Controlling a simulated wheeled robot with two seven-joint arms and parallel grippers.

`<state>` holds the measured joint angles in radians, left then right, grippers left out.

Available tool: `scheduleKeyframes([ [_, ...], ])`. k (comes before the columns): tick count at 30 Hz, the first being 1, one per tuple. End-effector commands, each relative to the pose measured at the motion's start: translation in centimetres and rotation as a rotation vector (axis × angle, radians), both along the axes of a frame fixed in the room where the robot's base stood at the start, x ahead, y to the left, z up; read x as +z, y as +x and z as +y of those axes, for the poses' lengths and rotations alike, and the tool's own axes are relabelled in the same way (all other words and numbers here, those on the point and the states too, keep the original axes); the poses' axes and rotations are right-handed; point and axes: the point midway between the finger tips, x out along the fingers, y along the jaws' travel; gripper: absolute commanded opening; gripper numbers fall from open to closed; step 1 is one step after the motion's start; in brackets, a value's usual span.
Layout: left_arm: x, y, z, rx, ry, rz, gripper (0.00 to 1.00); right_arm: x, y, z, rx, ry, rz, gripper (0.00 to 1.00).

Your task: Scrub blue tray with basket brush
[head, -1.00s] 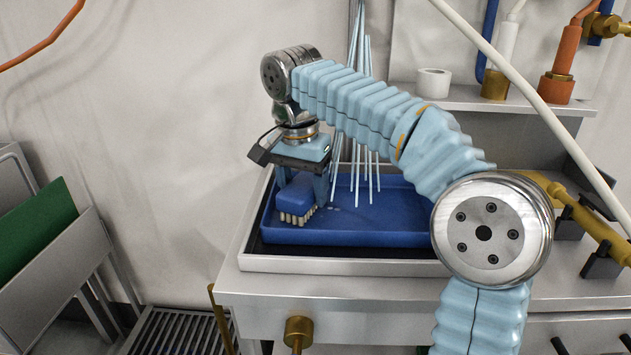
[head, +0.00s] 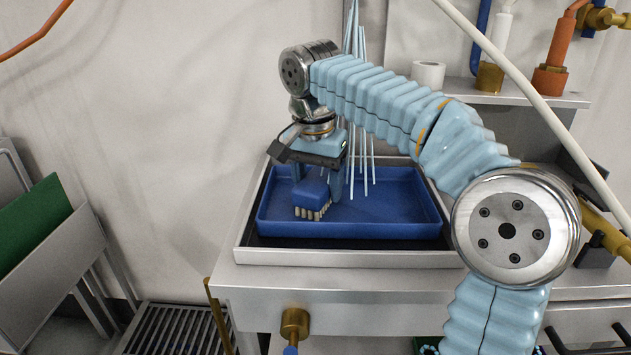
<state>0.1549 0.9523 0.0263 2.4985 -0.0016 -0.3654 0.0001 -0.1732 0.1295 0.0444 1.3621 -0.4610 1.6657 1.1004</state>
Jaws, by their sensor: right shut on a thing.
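The blue tray (head: 390,212) lies in a metal-rimmed basin on the bench in the head view. The brush (head: 311,194) has a blue body and pale bristles pointing down. It is over the left part of the tray; I cannot tell whether the bristles touch the tray floor. My right gripper (head: 318,185) points down and is shut on the brush. Its fingers show on either side of the blue body. My left gripper is not in view.
The metal basin rim (head: 340,258) surrounds the tray. Thin light-blue strands (head: 362,120) hang down behind the gripper. A white roll (head: 428,75) stands on the shelf at the back. A green panel (head: 32,222) leans in a rack at left. A pale hose crosses the upper right.

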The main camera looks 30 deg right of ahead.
Motion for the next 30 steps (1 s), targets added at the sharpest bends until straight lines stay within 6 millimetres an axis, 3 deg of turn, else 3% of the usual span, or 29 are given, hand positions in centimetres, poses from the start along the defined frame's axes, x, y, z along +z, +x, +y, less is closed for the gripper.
scheduleKeyframes([
  [8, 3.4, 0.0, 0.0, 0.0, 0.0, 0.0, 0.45, 3.3, 0.0, -0.1, -0.002, 0.0, 0.002, 0.3],
  [15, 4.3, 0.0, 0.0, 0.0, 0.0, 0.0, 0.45, 5.6, 0.0, 0.0, -0.001, 0.0, 0.0, 0.3],
  [26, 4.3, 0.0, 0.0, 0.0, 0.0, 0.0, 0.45, 6.0, 0.0, 0.0, -0.001, 0.0, -0.002, 0.3],
  [30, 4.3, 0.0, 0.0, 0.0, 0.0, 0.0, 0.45, 7.1, 0.1, 0.0, 0.0, 0.0, -0.004, 0.3],
])
